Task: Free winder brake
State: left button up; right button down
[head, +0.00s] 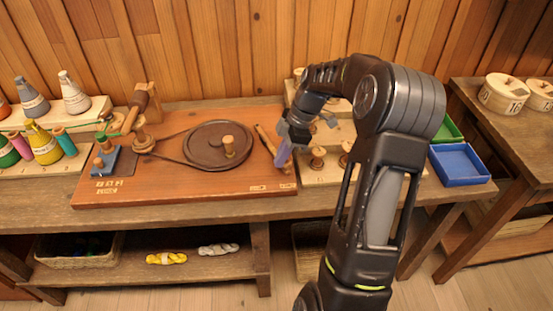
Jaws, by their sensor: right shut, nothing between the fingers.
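The winder (170,187) is a reddish-brown board on the bench. It carries a dark round wheel (204,155) with a wooden knob (228,145) and a belt running left to a small pulley and spindle. A slim wooden bar (266,139), which looks like the brake lever, lies tilted just right of the wheel. My right gripper (284,157) is shut and empty at the board's right end, pointing down beside the bar. Its fingers look purple-grey, and I cannot tell whether they touch the bar. My left gripper is out of view.
Cones of thread (74,93) and spools stand on stepped racks at the left. A pale rack with wooden spools (318,155) stands right of the board, partly behind my right arm. A blue tray (459,163) lies at the bench's right end. The wood wall closes the back.

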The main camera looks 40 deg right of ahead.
jog(key=shift+s+d, duration=0.15)
jog(key=shift+d, duration=0.25)
jog(key=shift+w+a, duration=0.25)
jog(key=shift+a, duration=0.25)
jog(key=a, duration=0.1)
jog(key=w+a, duration=0.1)
jog(key=shift+w+a+r, duration=0.1)
jog(key=shift+w+a, duration=0.05)
jog(key=shift+a, duration=0.2)
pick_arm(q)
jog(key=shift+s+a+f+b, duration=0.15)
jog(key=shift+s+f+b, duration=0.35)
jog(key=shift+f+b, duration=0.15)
pick_arm(e)
jog(key=v, duration=0.9)
jog(key=shift+w+r, duration=0.15)
jog(key=shift+r, duration=0.35)
jog(key=shift+a, duration=0.15)
